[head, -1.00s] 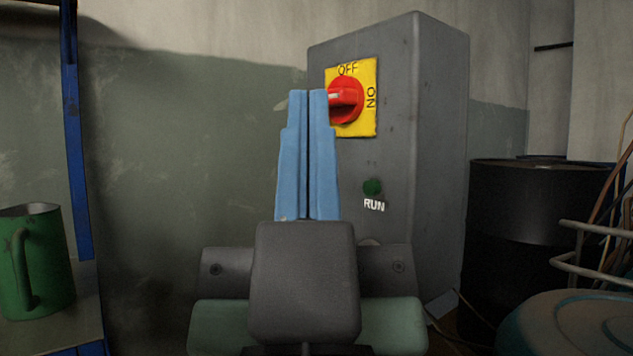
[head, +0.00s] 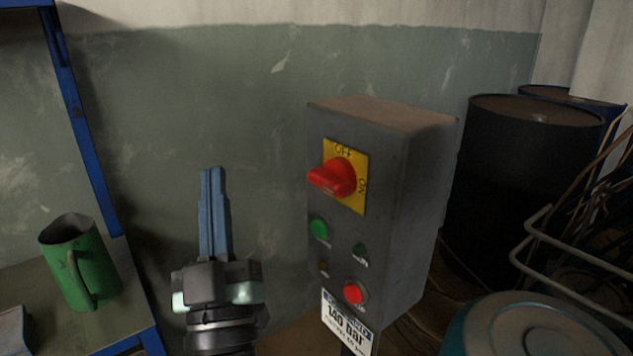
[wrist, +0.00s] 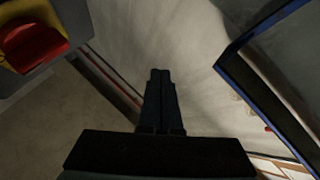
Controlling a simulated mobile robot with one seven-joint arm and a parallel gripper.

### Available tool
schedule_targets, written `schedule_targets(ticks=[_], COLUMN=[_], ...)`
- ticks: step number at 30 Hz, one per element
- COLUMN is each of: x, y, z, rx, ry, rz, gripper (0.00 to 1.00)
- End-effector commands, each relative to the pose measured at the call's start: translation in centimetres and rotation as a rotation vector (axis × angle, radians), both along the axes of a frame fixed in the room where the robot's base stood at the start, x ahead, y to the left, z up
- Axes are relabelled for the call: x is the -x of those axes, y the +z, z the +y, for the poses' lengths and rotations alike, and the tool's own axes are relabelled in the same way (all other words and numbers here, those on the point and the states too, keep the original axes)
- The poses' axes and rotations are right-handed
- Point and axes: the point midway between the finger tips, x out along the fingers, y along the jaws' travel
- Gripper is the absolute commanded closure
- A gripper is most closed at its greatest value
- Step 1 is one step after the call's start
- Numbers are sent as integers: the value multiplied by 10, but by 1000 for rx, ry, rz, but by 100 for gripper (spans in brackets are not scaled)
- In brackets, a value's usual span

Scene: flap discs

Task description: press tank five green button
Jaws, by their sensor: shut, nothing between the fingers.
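A grey control box (head: 390,230) stands right of the middle in the head view. On its front are a red rotary switch (head: 333,178) on a yellow plate (head: 349,199), a green button (head: 319,229) below left of it, a small dark green lamp (head: 360,250), a small brown lamp (head: 323,266) and a red button (head: 354,293). My gripper (head: 211,172) is shut and empty, upright to the left of the box and apart from it. In the wrist view, my gripper (wrist: 160,74) is shut, and the red switch (wrist: 32,47) shows at the upper left.
A label reading "140 bar" (head: 346,322) hangs under the box. Dark drums (head: 515,190), a teal drum (head: 545,325) and bent pipes stand to the right. A blue-framed shelf (head: 90,165) holds a green jug (head: 80,268) on the left. Bare wall lies behind my gripper.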

Motion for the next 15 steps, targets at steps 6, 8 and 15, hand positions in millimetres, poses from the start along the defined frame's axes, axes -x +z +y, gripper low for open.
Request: schedule_targets(ticks=[6,8,15], x=[-8,-8,-2], y=[-5,-10,-37], z=[8,8,5], rx=[12,16,52], ry=[-73,-98,-224], rz=[68,89,196], gripper=[100,100,100])
